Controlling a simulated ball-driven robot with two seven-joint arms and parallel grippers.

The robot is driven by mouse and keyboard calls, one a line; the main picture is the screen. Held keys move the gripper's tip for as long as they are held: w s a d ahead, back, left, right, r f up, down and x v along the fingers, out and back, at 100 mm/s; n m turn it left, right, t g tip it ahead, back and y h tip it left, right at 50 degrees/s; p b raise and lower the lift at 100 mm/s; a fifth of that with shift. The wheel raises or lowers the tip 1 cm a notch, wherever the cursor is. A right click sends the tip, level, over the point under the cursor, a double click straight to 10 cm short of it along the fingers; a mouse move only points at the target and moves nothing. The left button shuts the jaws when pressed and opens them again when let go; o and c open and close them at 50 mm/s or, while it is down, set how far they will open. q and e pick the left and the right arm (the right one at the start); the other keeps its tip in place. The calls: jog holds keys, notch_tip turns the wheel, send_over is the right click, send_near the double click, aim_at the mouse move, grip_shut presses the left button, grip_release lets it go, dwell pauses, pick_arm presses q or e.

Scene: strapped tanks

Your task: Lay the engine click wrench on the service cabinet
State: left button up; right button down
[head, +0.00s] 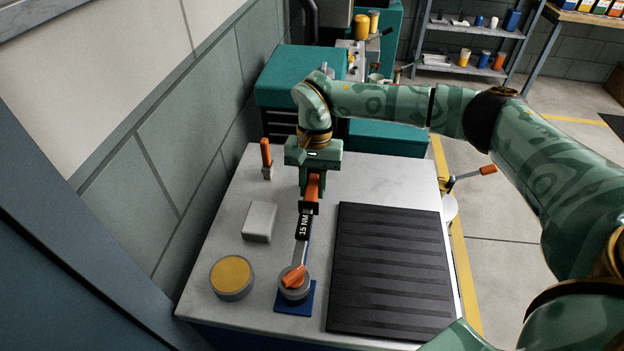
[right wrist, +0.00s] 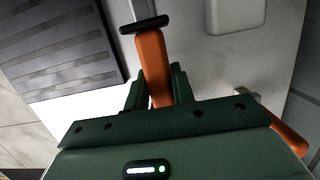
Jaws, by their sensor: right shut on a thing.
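The click wrench (head: 303,226) has an orange grip, a black sleeve marked 15 NM and a round grey head with an orange piece on top. My right gripper (head: 312,190) is shut on its orange grip, which also shows between the fingers in the right wrist view (right wrist: 152,65). The wrench head is over a small blue pad (head: 311,304) on the pale-topped cabinet (head: 375,178); I cannot tell whether it touches. My left gripper is not in view.
A black ribbed mat (head: 391,270) lies right of the wrench. A grey block (head: 260,222) and a yellow-topped round tin (head: 232,277) are left of it. An orange-handled tool (head: 266,155) stands at the back left. A teal cabinet (head: 290,72) is behind.

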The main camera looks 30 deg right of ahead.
jog(key=shift+f, duration=0.1)
jog(key=c, duration=1.1)
grip_release()
jog(key=p+v, duration=0.3)
jog(key=v, duration=1.3)
jog(key=shift+w, duration=0.1)
